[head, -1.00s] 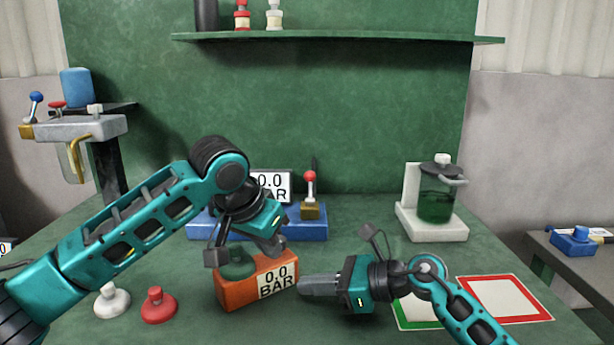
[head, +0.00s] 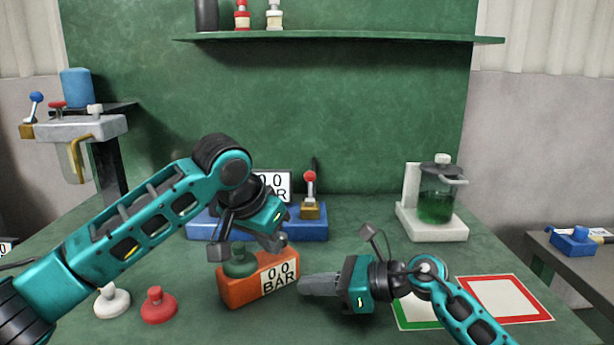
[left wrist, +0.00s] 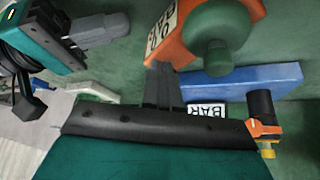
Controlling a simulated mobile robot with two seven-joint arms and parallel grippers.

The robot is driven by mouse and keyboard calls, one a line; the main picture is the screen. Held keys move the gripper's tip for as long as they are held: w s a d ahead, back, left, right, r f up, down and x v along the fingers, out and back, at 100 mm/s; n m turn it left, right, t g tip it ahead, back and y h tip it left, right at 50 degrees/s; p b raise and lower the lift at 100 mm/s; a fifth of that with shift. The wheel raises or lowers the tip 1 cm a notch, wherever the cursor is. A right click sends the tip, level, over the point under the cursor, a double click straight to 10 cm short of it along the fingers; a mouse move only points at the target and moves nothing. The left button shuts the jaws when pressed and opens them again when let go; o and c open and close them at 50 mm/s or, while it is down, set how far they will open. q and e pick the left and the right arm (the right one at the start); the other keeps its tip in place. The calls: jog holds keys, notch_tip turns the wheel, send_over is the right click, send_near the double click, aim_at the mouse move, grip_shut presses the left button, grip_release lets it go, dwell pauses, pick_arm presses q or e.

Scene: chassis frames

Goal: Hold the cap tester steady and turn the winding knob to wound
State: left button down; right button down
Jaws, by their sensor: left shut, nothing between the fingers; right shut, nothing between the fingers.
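The cap tester looks to be the orange box (head: 238,291) with a white 0.0 BAR display, on the bench front centre. A green round knob (head: 239,263) stands on its left top; both also show at the top of the left wrist view, the knob (left wrist: 210,55) and the orange body (left wrist: 172,48). My left gripper (head: 279,244) is shut and empty, just above and behind the box, apart from the knob. Its closed fingers (left wrist: 161,82) point toward the box. My right gripper (head: 303,285) is shut and empty beside the box's right end; contact cannot be told.
Behind stands a blue unit (head: 312,230) with a BAR display and red-ball lever. White (head: 112,301) and red (head: 158,305) caps sit at left. A green jar (head: 437,205) on a white stand and a red-bordered mat (head: 503,299) are at right.

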pick_arm(q)
jog(key=shift+w+a, duration=0.15)
jog(key=shift+a, duration=0.2)
dwell(0.6)
jog(key=shift+w+a, duration=0.2)
jog(key=shift+a, duration=0.05)
jog(key=shift+w+a, duration=0.1)
jog(key=shift+a, duration=0.15)
dwell(0.4)
jog(key=shift+s+a, duration=0.15)
jog(key=shift+s, duration=0.1)
jog(key=shift+r, duration=3)
